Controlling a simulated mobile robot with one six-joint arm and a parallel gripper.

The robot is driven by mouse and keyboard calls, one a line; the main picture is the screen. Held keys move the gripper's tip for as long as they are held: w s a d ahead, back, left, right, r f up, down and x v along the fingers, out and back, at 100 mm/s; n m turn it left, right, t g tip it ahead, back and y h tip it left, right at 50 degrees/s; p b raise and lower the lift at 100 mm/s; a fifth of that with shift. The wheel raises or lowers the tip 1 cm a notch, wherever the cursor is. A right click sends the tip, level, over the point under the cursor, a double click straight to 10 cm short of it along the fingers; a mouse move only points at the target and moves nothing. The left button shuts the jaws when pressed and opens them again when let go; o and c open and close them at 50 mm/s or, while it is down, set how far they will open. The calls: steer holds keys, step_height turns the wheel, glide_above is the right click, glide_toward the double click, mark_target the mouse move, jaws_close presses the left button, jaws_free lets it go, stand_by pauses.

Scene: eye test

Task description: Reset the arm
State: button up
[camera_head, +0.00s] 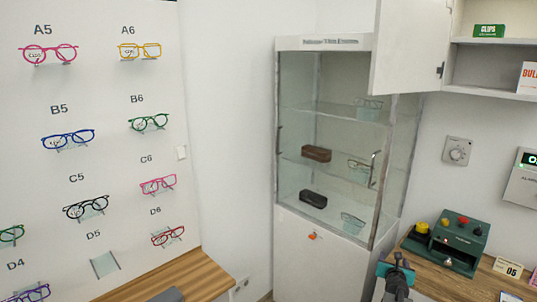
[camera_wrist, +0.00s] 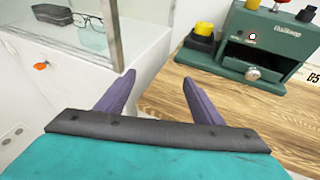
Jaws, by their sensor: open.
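My gripper (camera_wrist: 159,78) shows in the wrist view with its two purple fingers apart and nothing between them. It is above the area between the white cabinet and the wooden counter (camera_wrist: 160,105). In the head view my gripper (camera_head: 398,262) is at the bottom, right of centre, in front of the counter's left end. The green machine (camera_head: 447,243) with yellow and red knobs stands on the counter, beyond and to the right of my gripper, apart from it. It also shows in the wrist view (camera_wrist: 262,40).
A glass display cabinet (camera_head: 283,215) holds glasses and cases. A wall panel (camera_head: 110,90) at left carries several pairs of glasses; the D5 holder (camera_head: 104,264) is empty. An open cabinet door (camera_head: 411,45) hangs at upper right. A number card (camera_head: 508,267) stands on the counter.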

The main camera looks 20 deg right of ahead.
steer(key=w+a+f+y+b, duration=0.1)
steer(key=w+a+f, duration=0.3)
steer(key=a, duration=0.2)
steer(key=w+a+f+y, duration=0.1)
steer(key=w+a+f, duration=0.3)
steer(key=a, duration=0.2)
steer(key=w+a+f+m+g+y+b, duration=0.1)
steer(key=a+f+m+b, duration=0.15)
steer(key=a+f, duration=0.85)
steer(key=a+f+m+y+b, duration=0.1)
steer(key=a+f+m, duration=0.2)
steer(key=a+f, duration=0.75)
steer(key=s+a+f+m+g+y+b, duration=0.1)
steer(key=s+a+f+m+g, duration=0.3)
steer(key=s+a, duration=0.45)
steer(key=s+a+f+m+g+y+b, duration=0.15)
steer(key=s+a+f+m, duration=0.25)
steer(key=s+a+f, duration=0.45)
steer(key=s+a+m+g+y, duration=0.2)
steer(key=s+a+m+g, duration=0.2)
steer(key=s, duration=0.5)
steer(key=s+a+r+m+g+y, duration=0.1)
steer(key=s+a+m+g, duration=0.3)
steer(key=s+a+m, duration=0.4)
steer(key=shift+s+a+g+y, duration=0.35)
steer(key=shift+s+a+y, duration=0.35)
steer(key=shift+s, duration=0.25)
steer(key=shift+r, duration=0.1)
